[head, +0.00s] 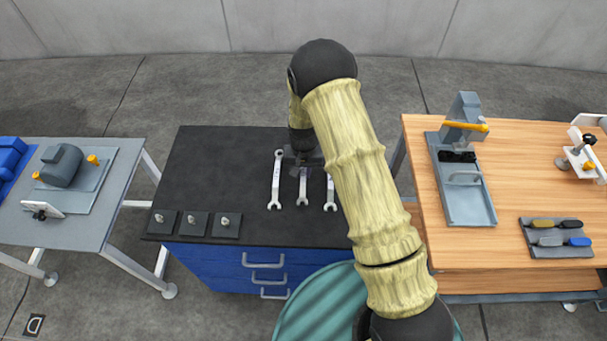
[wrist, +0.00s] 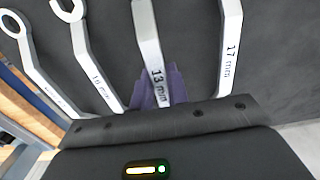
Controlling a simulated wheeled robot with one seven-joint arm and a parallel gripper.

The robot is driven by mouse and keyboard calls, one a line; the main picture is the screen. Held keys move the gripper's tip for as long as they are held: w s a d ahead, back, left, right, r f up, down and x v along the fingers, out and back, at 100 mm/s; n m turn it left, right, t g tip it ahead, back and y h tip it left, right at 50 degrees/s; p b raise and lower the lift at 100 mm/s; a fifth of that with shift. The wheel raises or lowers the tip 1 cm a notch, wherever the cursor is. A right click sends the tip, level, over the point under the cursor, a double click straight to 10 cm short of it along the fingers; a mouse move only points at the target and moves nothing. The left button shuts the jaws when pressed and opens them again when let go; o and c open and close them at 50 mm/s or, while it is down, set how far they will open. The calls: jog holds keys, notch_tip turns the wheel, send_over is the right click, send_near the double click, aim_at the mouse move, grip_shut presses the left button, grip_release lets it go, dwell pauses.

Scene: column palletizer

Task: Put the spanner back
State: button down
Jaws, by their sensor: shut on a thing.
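My gripper (head: 302,160) points down over the black-topped blue bench. It is shut on the middle spanner (head: 303,188), marked 13 mm in the wrist view (wrist: 147,35). The 13 mm spanner lines up with its neighbours; whether it touches the surface I cannot tell. The 17 mm spanner (wrist: 231,40) lies to its left in the head view (head: 276,180). A spanner that seems marked 10 mm (wrist: 92,60) lies on its other side, partly behind my arm in the head view (head: 331,195). A fourth spanner (wrist: 35,65) shows only in the wrist view.
Three small dark plates with metal bolts (head: 195,223) sit at the bench's front left. The bench top (head: 215,165) is bare left of the spanners. A grey table (head: 100,225) stands left; a wooden table (head: 510,190) with a vise-like fixture (head: 466,180) and screwdrivers (head: 556,238) stands right.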

aim_at(303, 172)
notch_tip(303, 172, down, 2)
jog(key=shift+f+p, duration=0.25)
jog(key=shift+p, duration=0.05)
jog(key=shift+f, duration=0.15)
jog(key=c, duration=1.4)
grip_release()
jog(key=shift+o, duration=0.2)
notch_tip(303, 172, up, 12)
jog(key=b, duration=0.4)
jog(key=shift+r, duration=0.2)
